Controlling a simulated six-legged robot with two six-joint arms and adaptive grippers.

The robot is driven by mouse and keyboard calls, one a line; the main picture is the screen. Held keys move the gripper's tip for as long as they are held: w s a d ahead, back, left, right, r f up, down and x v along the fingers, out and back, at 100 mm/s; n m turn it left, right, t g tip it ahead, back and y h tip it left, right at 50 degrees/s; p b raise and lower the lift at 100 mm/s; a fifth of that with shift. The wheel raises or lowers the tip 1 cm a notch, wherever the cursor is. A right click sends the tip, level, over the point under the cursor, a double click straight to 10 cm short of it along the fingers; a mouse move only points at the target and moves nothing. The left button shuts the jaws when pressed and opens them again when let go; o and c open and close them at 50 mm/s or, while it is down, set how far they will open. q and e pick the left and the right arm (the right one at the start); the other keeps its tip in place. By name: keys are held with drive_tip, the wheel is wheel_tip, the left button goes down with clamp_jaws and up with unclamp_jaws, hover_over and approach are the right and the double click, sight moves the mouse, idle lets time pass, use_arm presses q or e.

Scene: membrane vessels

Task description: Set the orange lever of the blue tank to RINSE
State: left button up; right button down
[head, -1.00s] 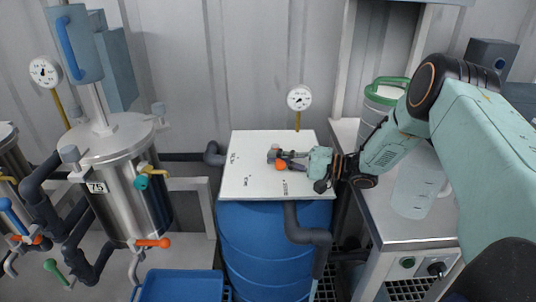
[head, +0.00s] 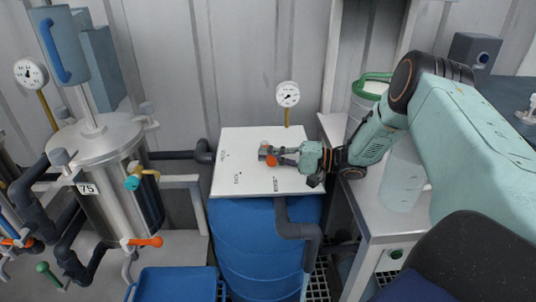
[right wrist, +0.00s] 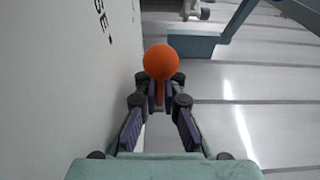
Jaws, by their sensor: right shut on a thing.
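The blue tank (head: 250,240) stands in the middle of the head view with a white panel (head: 235,150) on top. The orange lever's round knob (head: 271,160) sits near the panel's middle. It also shows large in the right wrist view, with the knob (right wrist: 161,62) at the fingertips and the stem (right wrist: 160,98) between them. My right gripper (head: 278,156) is shut on the orange lever, coming in from the right. Small dark labels are printed on the panel, too small to read in the head view. In the right wrist view only the letters "SE" (right wrist: 103,20) show. My left gripper is not in view.
A steel vessel (head: 120,195) with pipes and another orange handle (head: 146,241) stands left. A pressure gauge (head: 288,94) rises behind the panel. A grey pipe (head: 309,232) runs down the tank's front right. A blue tray (head: 175,284) is front left; a bench (head: 385,222) is right.

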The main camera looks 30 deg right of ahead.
drive_tip(key=shift+a, duration=0.1)
drive_tip(key=c, duration=1.7)
unclamp_jaws()
drive_tip(key=shift+c, duration=0.2)
drive_tip(key=shift+r, duration=0.15)
